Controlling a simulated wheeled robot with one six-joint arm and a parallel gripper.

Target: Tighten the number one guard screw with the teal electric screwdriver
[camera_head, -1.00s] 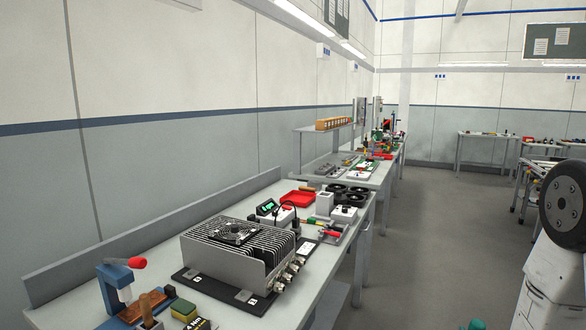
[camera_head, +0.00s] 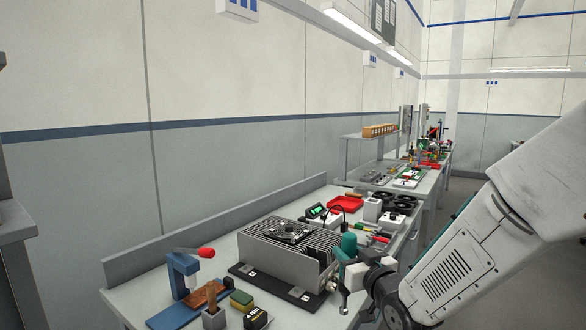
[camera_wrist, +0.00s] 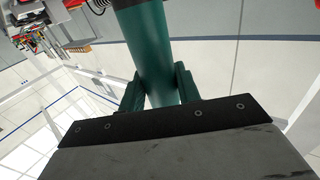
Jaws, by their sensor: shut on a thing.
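My gripper (camera_head: 352,268) is shut on the teal electric screwdriver (camera_head: 348,243) and holds it up at the right front side of the finned unit. In the wrist view the screwdriver's teal body (camera_wrist: 152,45) passes between my gripper's fingers (camera_wrist: 158,92). The screwdriver's tip cannot be made out. The fan guard (camera_head: 288,232) lies on top of the grey finned unit (camera_head: 268,255), to the left of my gripper. Its screws and any numbers are too small to tell apart.
The finned unit stands on a black mat (camera_head: 258,281) on the grey bench. A blue press with a red handle (camera_head: 184,268) and a yellow-green sponge (camera_head: 241,300) are at the front left. A red tray (camera_head: 345,204), black fans (camera_head: 395,202) and a white box (camera_head: 372,209) stand behind.

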